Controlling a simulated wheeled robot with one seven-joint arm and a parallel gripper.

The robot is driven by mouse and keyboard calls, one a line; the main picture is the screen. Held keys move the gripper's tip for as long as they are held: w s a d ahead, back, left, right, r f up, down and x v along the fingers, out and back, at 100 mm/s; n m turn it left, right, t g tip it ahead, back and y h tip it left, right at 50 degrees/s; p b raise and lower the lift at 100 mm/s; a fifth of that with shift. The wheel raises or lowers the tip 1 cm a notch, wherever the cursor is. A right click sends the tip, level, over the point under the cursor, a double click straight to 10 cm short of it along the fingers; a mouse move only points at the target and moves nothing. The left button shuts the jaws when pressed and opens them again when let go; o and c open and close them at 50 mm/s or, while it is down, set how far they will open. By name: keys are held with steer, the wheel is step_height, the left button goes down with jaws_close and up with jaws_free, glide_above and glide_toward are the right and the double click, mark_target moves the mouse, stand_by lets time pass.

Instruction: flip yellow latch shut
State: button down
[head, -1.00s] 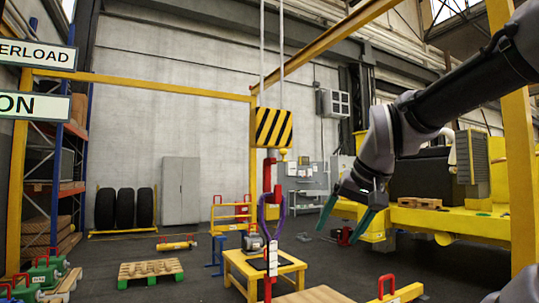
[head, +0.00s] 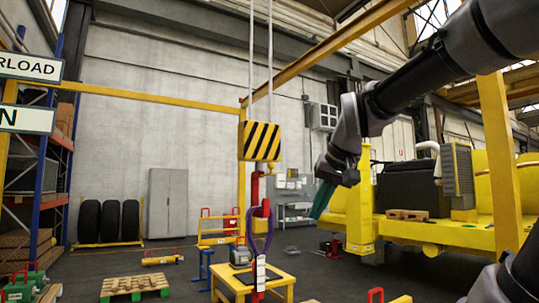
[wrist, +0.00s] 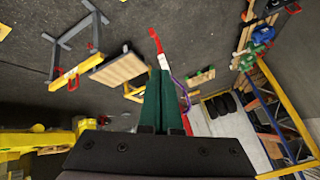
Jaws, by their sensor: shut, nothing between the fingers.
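A black-and-yellow striped hook block (head: 260,141) hangs on two cables. A red hook (head: 257,190) hangs below it, with a purple sling (head: 262,238) looped at its lower part. A small yellow piece (head: 277,166) shows just under the block; I cannot tell whether it is the latch, and I see no other clear latch. My gripper (head: 318,209), with green fingers, is shut and empty, to the right of the hook and apart from it in the picture. In the wrist view the fingers (wrist: 161,92) are together, with the purple sling (wrist: 180,90) beyond them.
A yellow-framed table (head: 262,277) stands below the hook. A wooden pallet (head: 135,284) lies on the floor at lower left. A large yellow machine (head: 450,232) fills the right side. Open air lies between my gripper and the hook.

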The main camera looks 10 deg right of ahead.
steer(key=w+r+n, duration=0.6)
steer(key=w+r, duration=1.7)
steer(key=r, duration=0.5)
steer(key=shift+w+a+y, duration=0.3)
steer(key=shift+a+y, duration=0.1)
steer(key=shift+a, duration=0.05)
glide_above(274, 164)
step_height(274, 164, down, 8)
steer(key=shift+w+r, duration=0.15)
steer(key=f, duration=0.3)
steer(key=shift+s, duration=0.2)
steer(key=shift+f, duration=0.45)
steer(key=shift+t, duration=0.3)
steer(key=shift+s+f, duration=0.2)
steer(key=shift+f, duration=0.05)
